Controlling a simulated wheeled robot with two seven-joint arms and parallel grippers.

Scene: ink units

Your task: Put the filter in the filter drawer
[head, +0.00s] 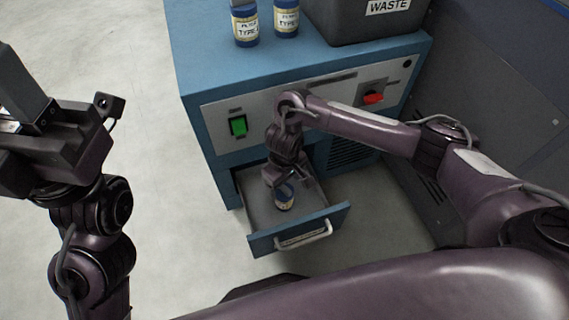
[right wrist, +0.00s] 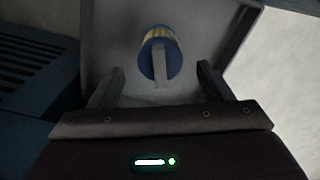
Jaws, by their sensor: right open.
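A blue filter with a pale label (head: 284,197) is inside the open filter drawer (head: 262,243) of the blue cabinet. In the right wrist view the filter (right wrist: 164,50) rests in the grey drawer (right wrist: 104,38), beyond my fingertips. My right gripper (head: 277,180) reaches down into the drawer, close above the filter. In the right wrist view its two fingers (right wrist: 159,78) are spread apart with nothing between them. My left gripper is raised at the left edge of the head view; its fingertips are not clearly shown.
Two blue labelled canisters (head: 245,28) (head: 287,20) stand on the cabinet top (head: 200,50), beside a dark waste bin (head: 350,25). The cabinet front has a green switch (head: 238,126) and a red knob (head: 373,98). Open floor (head: 160,200) lies to the left.

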